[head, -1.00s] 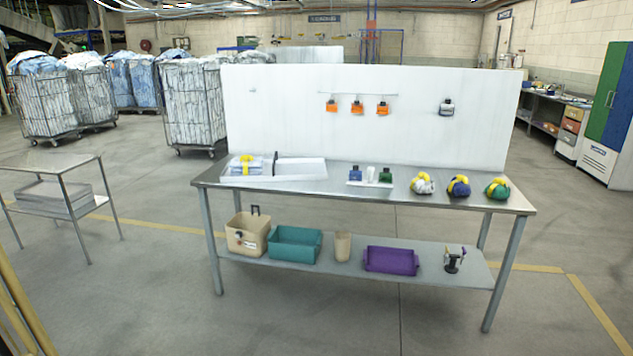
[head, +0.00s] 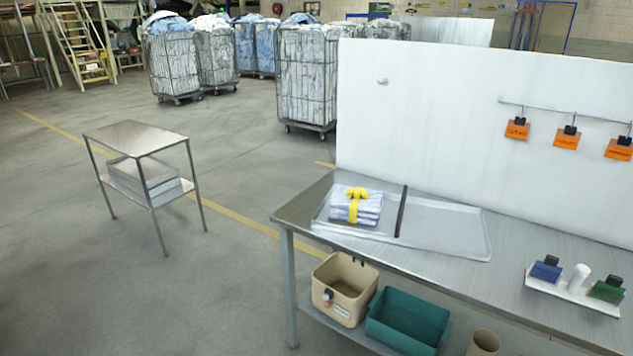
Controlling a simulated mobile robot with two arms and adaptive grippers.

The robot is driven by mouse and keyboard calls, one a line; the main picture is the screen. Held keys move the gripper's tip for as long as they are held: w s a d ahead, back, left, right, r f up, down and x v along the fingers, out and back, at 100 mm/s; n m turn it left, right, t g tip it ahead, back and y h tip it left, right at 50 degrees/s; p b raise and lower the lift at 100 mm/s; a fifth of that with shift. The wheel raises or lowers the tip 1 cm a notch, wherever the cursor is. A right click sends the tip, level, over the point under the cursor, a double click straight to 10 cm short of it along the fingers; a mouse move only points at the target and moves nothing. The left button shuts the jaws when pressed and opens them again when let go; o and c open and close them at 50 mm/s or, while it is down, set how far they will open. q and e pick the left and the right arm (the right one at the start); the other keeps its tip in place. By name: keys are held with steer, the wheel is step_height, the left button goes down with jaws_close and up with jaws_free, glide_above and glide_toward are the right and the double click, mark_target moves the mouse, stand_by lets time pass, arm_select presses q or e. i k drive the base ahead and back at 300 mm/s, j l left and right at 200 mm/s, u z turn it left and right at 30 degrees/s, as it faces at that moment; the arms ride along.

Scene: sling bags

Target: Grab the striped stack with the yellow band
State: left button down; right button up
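The striped stack (head: 367,208) is a folded blue-and-white striped cloth pile. A yellow band (head: 354,204) goes around it, with a knot on top. The stack lies in the left part of a shallow pale tray (head: 450,226) on the metal workbench (head: 300,204), near the bench's left end. A dark upright divider (head: 401,211) stands in the tray just right of the stack. The right part of the tray is empty. Neither of my grippers shows in the head view.
A small steel side table (head: 137,137) with grey trays on its lower shelf stands left of the bench. A beige bin (head: 343,289) and teal bin (head: 408,319) sit under the bench. A white panel (head: 440,120) rises behind it. Floor between tables is clear.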

mark_target(351, 204)
steer(key=i+j+u, duration=0.1)
steer(key=i+u, duration=0.35)
steer(key=i, duration=0.75)
